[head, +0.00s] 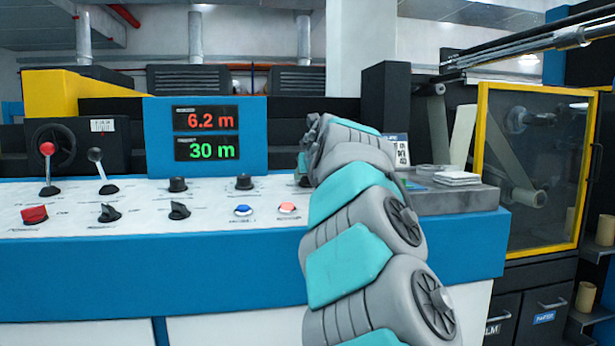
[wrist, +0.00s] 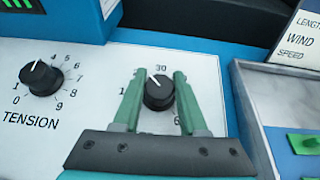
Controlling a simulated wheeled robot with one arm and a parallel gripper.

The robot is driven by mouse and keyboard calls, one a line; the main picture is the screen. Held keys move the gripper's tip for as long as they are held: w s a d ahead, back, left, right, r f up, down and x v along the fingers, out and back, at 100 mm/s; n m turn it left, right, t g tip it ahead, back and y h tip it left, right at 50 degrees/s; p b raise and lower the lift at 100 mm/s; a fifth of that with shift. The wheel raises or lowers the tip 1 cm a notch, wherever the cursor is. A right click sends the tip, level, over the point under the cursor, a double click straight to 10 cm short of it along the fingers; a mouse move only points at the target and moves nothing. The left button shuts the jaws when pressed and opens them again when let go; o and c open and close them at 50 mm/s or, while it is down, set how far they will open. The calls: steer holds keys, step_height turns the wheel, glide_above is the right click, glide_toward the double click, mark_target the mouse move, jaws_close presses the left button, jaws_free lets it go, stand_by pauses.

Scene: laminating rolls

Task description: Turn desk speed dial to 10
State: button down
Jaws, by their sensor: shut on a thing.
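The black speed dial (wrist: 158,94) sits on the white desk panel in the wrist view. Its white pointer line aims up and slightly left, a little left of the "30" mark. A "1" shows at its left and a "6" at its lower right; fingers hide parts of the scale. My gripper (wrist: 160,84) has its two green fingers on either side of the dial, shut on it. In the head view my arm (head: 345,160) reaches over the right end of the panel and hides most of the dial.
Several knobs and levers, a blue button (head: 243,210) and a red button (head: 287,208) share the panel. The display (head: 206,133) reads 6.2 m and 30 m. A grey ledge (head: 455,199) lies right.

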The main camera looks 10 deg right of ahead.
steer(key=n+y+b, duration=0.1)
steer(key=n+y, duration=0.2)
steer(key=shift+d+g, duration=0.15)
steer(key=shift+g, duration=0.15)
steer(key=shift+r+n+g+y, duration=0.1)
steer(key=shift+n+g+y, duration=0.3)
steer(key=shift+n+y, duration=0.75)
steer(key=n+g+y+p, duration=0.2)
steer(key=n+p, duration=0.1)
steer(key=shift+r, duration=0.1)
steer(key=shift+n+y+p, duration=0.25)
steer(key=shift+p, duration=0.1)
steer(key=shift+a+n+g+y+p, duration=0.2)
steer(key=shift+n+g+y+p, duration=0.1)
steer(key=shift+n+p, duration=0.1)
steer(key=shift+c, duration=2.2)
jaws_free()
steer(key=shift+s, duration=0.1)
